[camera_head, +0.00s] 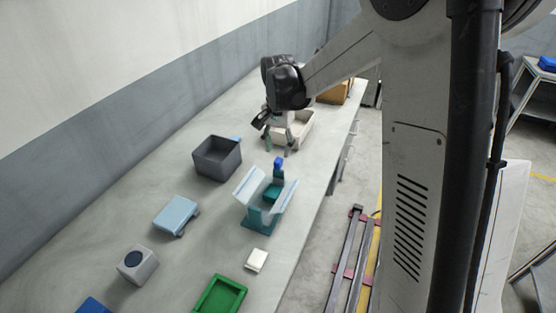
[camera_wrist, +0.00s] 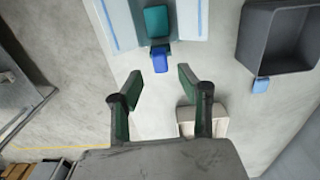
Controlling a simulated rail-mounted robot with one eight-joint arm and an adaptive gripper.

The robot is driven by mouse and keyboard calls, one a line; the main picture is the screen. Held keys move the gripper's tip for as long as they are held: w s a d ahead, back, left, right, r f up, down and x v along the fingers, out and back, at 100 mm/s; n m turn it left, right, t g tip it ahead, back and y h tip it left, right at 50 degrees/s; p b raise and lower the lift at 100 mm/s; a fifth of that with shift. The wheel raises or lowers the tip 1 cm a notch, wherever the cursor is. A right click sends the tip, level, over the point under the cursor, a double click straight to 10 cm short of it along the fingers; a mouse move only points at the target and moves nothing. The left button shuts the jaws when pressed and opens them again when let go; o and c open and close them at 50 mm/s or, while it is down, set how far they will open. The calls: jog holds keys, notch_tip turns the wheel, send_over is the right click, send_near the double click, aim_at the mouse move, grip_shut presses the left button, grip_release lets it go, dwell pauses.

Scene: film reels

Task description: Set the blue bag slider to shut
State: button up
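The blue slider (camera_head: 278,162) is a small block at the far end of a teal stand (camera_head: 256,221) with two pale, blue-edged panels (camera_head: 249,186) spread in a V.
A dark grey bin (camera_head: 217,158) stands left of the stand, with a small blue tab beside it. A beige tray (camera_head: 303,130) lies under and behind my gripper. A light-blue box (camera_head: 176,214), white block (camera_head: 256,260) and green tray (camera_head: 220,296) are nearer the camera.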

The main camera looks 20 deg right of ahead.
aim_at(278, 160)
jog(key=shift+f, duration=2.8)
grip_shut()
